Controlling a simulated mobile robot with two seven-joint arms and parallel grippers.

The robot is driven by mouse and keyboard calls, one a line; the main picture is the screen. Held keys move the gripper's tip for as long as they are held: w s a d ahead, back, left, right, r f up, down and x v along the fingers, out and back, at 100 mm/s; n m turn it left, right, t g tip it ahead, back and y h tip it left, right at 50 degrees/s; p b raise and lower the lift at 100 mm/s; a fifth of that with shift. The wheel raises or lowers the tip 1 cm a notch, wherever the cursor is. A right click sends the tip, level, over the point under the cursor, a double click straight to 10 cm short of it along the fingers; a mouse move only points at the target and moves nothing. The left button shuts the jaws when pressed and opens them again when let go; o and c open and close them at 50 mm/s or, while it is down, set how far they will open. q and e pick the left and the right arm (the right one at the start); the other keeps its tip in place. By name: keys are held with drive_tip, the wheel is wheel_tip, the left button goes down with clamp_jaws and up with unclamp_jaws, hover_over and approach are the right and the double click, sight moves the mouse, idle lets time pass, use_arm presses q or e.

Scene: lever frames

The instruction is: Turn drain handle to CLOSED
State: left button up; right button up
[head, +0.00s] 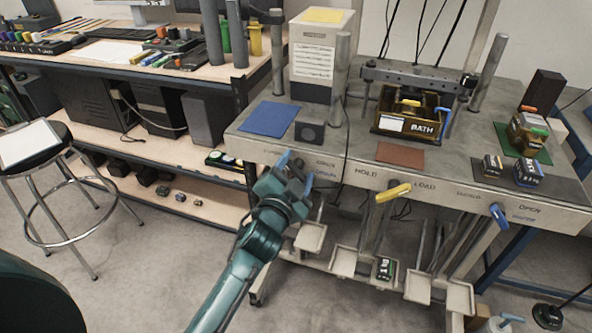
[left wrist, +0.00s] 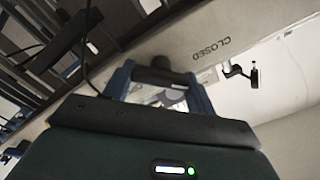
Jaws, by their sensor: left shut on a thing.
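My left gripper (head: 297,172) is at the front edge of the grey bench, at the control on the left. In the left wrist view its two blue fingers (left wrist: 160,88) are around a dark rounded handle end (left wrist: 155,72), shut on it. The CLOSED lettering (left wrist: 210,48) is on the panel beside it. In the head view the gripper hides most of this handle, so its exact angle cannot be told. The word OPEN (head: 325,163) shows to the right of the gripper. The smaller blue lettering below is too small to read. My right gripper is not in view.
A yellow handle (head: 393,192) sits between HOLD and LOAD. A blue handle (head: 499,215) is farther right, near another OPEN label. A shelf unit (head: 215,75) stands left and a stool (head: 30,142) at far left.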

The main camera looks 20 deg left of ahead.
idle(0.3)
use_arm(q)
drive_tip(key=o, duration=1)
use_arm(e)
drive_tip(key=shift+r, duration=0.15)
use_arm(q)
drive_tip(key=shift+s, duration=0.1)
